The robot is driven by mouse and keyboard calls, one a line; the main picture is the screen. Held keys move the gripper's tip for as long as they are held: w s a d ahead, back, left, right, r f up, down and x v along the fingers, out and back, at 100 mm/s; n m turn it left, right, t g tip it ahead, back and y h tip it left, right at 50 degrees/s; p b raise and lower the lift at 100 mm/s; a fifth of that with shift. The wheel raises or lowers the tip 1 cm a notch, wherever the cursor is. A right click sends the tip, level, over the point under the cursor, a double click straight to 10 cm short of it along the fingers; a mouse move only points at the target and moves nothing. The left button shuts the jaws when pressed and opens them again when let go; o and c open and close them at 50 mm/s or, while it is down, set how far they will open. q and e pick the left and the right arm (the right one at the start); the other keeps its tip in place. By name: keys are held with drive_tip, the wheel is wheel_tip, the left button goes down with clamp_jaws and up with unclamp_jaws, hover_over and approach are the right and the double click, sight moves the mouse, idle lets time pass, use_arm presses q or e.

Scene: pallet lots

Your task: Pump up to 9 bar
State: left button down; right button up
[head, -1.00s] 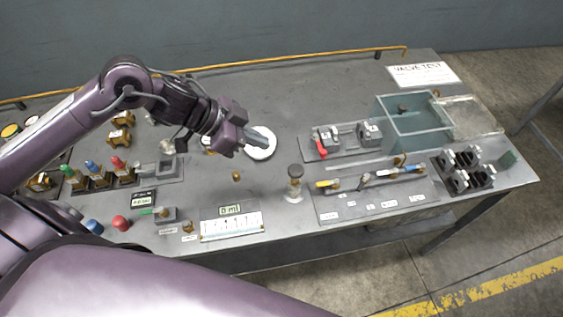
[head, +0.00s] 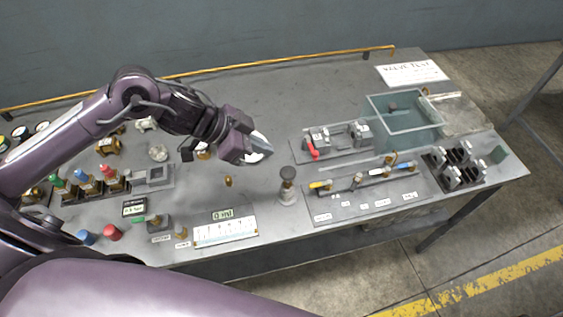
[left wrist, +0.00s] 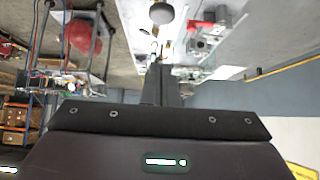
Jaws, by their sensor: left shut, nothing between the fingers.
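A hand pump (head: 287,195) with a dark round knob (head: 288,172) on a pale upright body stands near the middle of the bench. My left gripper (head: 263,150) is shut and empty, up and to the left of the knob and apart from it. In the left wrist view, the shut fingers (left wrist: 161,85) point up the picture, and a dark round knob (left wrist: 161,13) shows beyond them. My right gripper is out of view.
A valve block with a red lever (head: 312,150) and a plate with several levers (head: 365,185) lie right of the pump. A clear-walled tank (head: 405,115) stands farther right. Coloured-cap valves (head: 88,182) stand at the left. The bench behind the gripper is clear.

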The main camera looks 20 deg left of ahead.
sight(281, 175)
use_arm(q)
drive_tip(key=p+x, duration=0.1)
drive_tip(key=x, duration=0.4)
drive_tip(key=shift+w+d+f, duration=0.1)
drive_tip(key=shift+w+d, duration=0.05)
drive_tip(key=shift+d, duration=0.2)
wheel_tip(281, 175, down, 4)
drive_tip(key=shift+d+r+p, duration=0.15)
drive_tip(key=shift+p, duration=0.35)
drive_tip(key=shift+f, duration=0.5)
drive_tip(key=shift+w, duration=0.1)
wheel_tip(281, 175, down, 4)
drive_tip(key=shift+r+b, duration=0.1)
drive_tip(key=shift+b, duration=0.85)
drive_tip(key=shift+s, duration=0.25)
